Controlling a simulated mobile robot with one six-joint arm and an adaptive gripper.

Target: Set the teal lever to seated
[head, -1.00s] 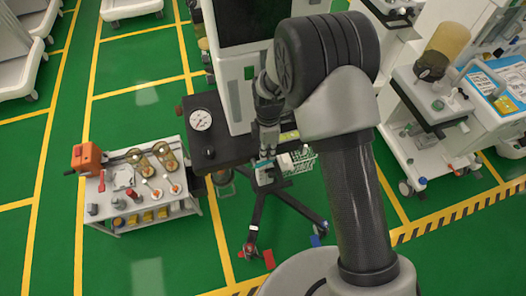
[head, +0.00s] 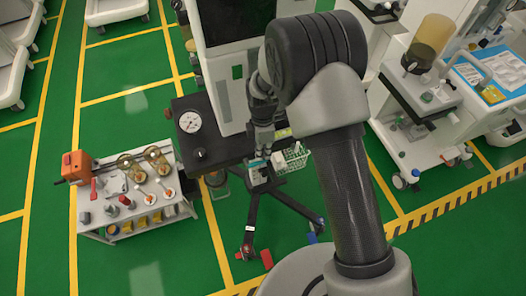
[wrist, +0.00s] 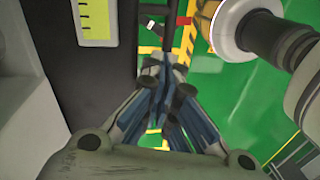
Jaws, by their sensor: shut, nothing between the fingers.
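A small teal-and-white part (head: 257,177) shows in the head view right at the tip of my gripper (head: 262,155), by the front edge of the dark machine shelf. I cannot tell whether it is the teal lever or how the lever is set. My gripper is shut and empty, pointing down. In the wrist view its blue-padded fingers (wrist: 160,88) meet near the middle, with a dark post beyond them. No lever is clearly seen there, and the fingers hide part of what lies below.
A round gauge (head: 190,121) sits on the machine's dark shelf. A small cart (head: 150,232) with an orange box (head: 76,167) stands left. Another cart (head: 415,125) stands right.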

